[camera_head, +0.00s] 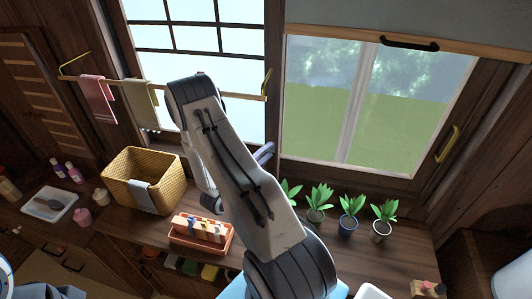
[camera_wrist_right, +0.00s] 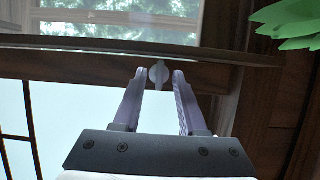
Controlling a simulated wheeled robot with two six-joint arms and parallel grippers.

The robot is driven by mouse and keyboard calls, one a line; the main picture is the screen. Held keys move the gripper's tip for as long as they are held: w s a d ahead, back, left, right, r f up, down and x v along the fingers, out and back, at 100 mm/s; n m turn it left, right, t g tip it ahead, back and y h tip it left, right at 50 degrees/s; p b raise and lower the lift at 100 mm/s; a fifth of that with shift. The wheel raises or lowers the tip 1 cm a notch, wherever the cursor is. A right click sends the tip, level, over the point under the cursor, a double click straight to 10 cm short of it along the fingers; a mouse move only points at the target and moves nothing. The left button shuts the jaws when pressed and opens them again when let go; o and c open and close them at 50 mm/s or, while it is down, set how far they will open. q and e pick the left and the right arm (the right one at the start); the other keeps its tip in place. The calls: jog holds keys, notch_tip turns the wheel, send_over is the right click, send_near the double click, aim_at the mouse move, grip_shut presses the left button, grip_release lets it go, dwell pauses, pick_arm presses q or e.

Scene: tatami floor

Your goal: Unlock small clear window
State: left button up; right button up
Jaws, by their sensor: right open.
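The clear window (camera_head: 402,110) stands at the right of the head view, with a pale blind above it and trees and grass behind its glass. A small light-grey latch knob (camera_wrist_right: 158,72) sits on a wooden frame rail in the right wrist view. My right gripper (camera_head: 264,152) shows only its purple fingers beside the arm in the head view. In the right wrist view my right gripper (camera_wrist_right: 159,80) is open, its fingertips on either side of the knob. Contact cannot be told. The knob is not visible in the head view. My left gripper is not in view.
A barred window (camera_head: 215,45) is on the left, with a brass towel rail (camera_head: 195,90). On the counter are a wicker basket (camera_head: 165,170), an orange tray (camera_head: 185,240) and potted plants (camera_head: 350,207) under the clear window. A leaf (camera_wrist_right: 290,25) shows near the wrist.

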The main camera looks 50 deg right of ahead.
grip_shut()
jog(key=shift+m, duration=0.3)
jog(key=m+y, duration=0.1)
jog(key=m, duration=0.1)
jog(key=m+y, duration=0.1)
jog(key=m, duration=0.1)
jog(key=m+t+y, duration=0.1)
jog(key=shift+s+r+m+p, duration=0.1)
jog(key=shift+r+m+p, duration=0.15)
jog(key=shift+m+p, duration=0.15)
jog(key=m+t+y+b, duration=0.1)
jog(key=m, duration=0.1)
jog(key=shift+s+m, duration=0.15)
jog(key=shift+m, duration=0.15)
jog(key=shift+s+d+m+t+y+b, duration=0.15)
jog(key=shift+m+t+y+b, duration=0.75)
jog(key=shift+m+b, duration=1)
jog(key=shift+r, duration=0.1)
